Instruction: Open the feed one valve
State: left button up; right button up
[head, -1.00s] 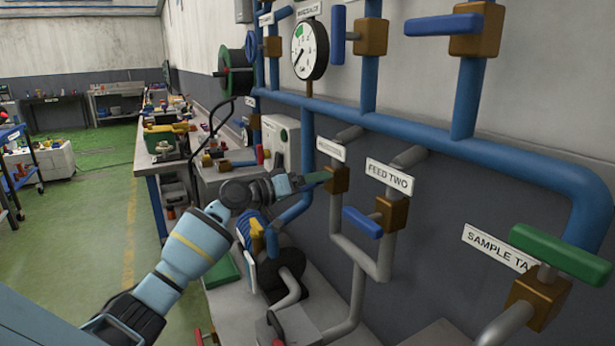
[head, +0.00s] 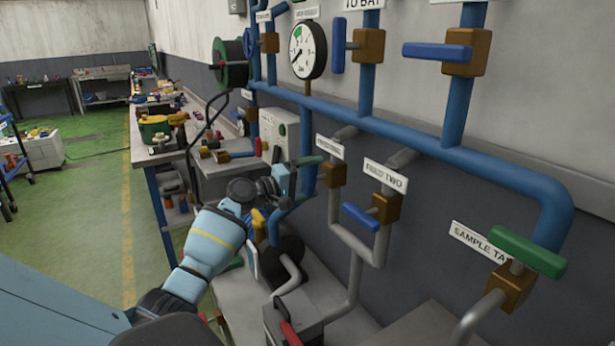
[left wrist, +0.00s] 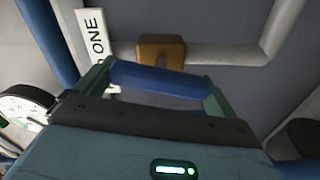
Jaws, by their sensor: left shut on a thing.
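My left gripper (head: 306,162) is at the feed one valve, on the left of its brass body (head: 333,174). In the head view the gripper covers the valve's handle. In the left wrist view the blue handle (left wrist: 160,79) lies between my two green fingers, which are shut on it, in front of the brass body (left wrist: 160,50). The feed one label (head: 329,148) hangs above the valve and is hard to read there; its "ONE" end shows in the left wrist view (left wrist: 96,40). My right gripper is not in view.
The feed two valve's blue handle (head: 361,217) is close on the right. The sample tap's green handle (head: 527,252) is farther right. A grey box with a red lever (head: 291,334) stands below. A pressure gauge (head: 308,50) and blue pipes are above.

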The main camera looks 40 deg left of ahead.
aim_at(306, 180)
pick_arm(q)
jog(key=shift+a+r+n, duration=0.1)
jog(key=shift+n, duration=0.2)
jog(key=o, duration=0.6)
jog(key=v, duration=0.7)
jog(key=shift+s+a, duration=0.15)
jog(key=shift+s, duration=0.25)
dwell(0.3)
